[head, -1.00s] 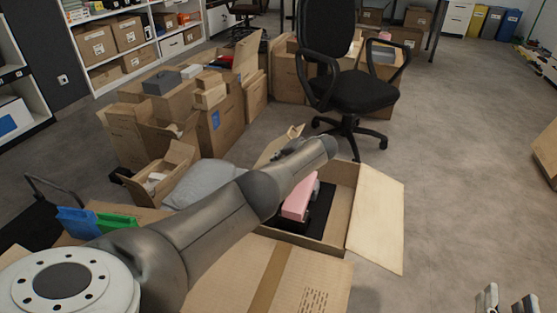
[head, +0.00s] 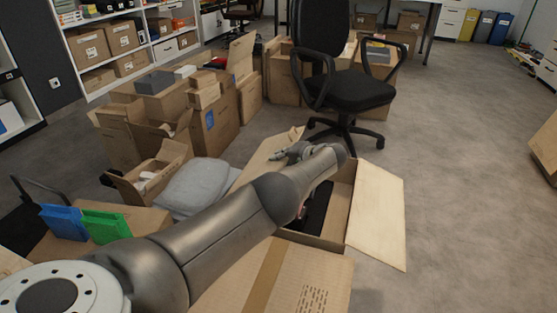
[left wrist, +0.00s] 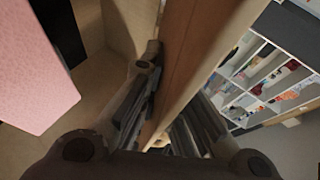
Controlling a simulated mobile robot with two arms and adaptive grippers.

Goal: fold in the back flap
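The open carton (head: 335,215) stands at the centre of the head view, a black item and a pink item inside, the pink one mostly behind my arm. Its back flap (head: 262,160) sticks up and outward at the far left side. My left gripper (head: 293,152) is at this flap's upper part. In the left wrist view a cardboard panel (left wrist: 208,45) runs between the two fingers. The left finger is close against it and the right one is partly hidden behind it; whether they clamp is unclear. The pink item (left wrist: 35,65) fills the upper left there. My right gripper is out of view.
The right flap (head: 377,215) lies spread outward. A closed carton (head: 300,275) is in front. A grey cushion (head: 195,185) and several cartons crowd the left. An office chair (head: 350,90) stands behind.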

